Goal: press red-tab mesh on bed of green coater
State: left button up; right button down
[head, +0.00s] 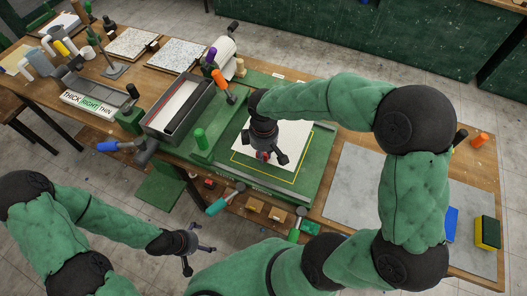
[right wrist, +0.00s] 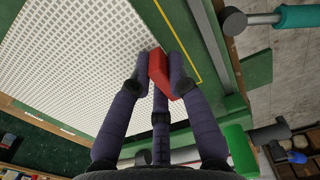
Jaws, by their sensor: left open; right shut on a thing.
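The mesh (head: 297,135) is a white gridded sheet lying over the green coater's bed (head: 320,155), inside or close to its yellow outline. In the right wrist view the mesh (right wrist: 75,55) fills the upper left, with the yellow line beside it. My right gripper (head: 268,157) points down over the mesh and is shut on its red tab (right wrist: 158,72), at the sheet's near edge. Whether the whole sheet touches the bed cannot be told. My left gripper (head: 187,246) is open and empty, in front of the table over the floor.
Teal-handled levers (head: 218,205) stick out in front. A grey sheet (head: 365,185), a blue block (head: 451,223) and a yellow-black sponge (head: 487,232) lie to the right.

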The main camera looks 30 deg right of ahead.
aim_at(264, 168)
jog(key=shift+f+b, duration=1.9)
jog(key=shift+f, duration=1.1)
jog(key=shift+f, duration=0.15)
jog(key=c, duration=1.1)
grip_release()
notch_tip(264, 168, up, 12)
